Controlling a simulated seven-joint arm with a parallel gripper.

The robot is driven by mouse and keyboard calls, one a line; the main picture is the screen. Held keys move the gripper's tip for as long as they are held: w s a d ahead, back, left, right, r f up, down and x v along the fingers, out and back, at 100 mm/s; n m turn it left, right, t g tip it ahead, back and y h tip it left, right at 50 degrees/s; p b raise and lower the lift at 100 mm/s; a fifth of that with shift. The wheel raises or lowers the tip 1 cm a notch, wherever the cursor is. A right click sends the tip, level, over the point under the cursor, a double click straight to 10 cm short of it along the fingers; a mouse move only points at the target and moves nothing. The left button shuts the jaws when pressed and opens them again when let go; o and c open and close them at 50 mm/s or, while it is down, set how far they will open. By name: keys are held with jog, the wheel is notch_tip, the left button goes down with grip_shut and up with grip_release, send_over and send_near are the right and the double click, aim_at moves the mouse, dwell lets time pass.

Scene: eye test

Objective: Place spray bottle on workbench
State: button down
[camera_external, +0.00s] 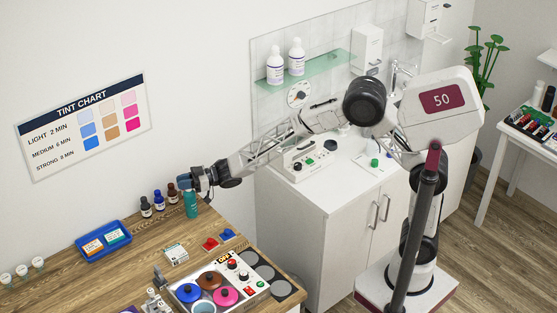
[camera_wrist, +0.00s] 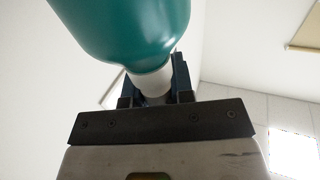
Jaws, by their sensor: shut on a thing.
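The spray bottle (camera_external: 191,205) is teal and stands roughly upright below my gripper (camera_external: 190,184) at the back of the wooden workbench (camera_external: 130,272). My gripper is shut on it. In the wrist view the bottle's teal body (camera_wrist: 125,30) fills the upper middle, and its white neck (camera_wrist: 153,82) sits between the dark fingers of my gripper (camera_wrist: 155,92). The bottle's top is hidden by the gripper. I cannot tell whether its base touches the bench top or hangs just above it.
Small dark bottles (camera_external: 159,200) stand close left of the spray bottle. Bare wood shows between tray and box.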

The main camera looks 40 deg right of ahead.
aim_at(185, 192)
jog(key=shift+f, duration=0.1)
jog(key=shift+f, duration=1.8)
jog(key=c, duration=1)
grip_release()
jog(key=shift+v, duration=0.8)
jog(key=v, duration=1)
jog(key=shift+d, duration=0.25)
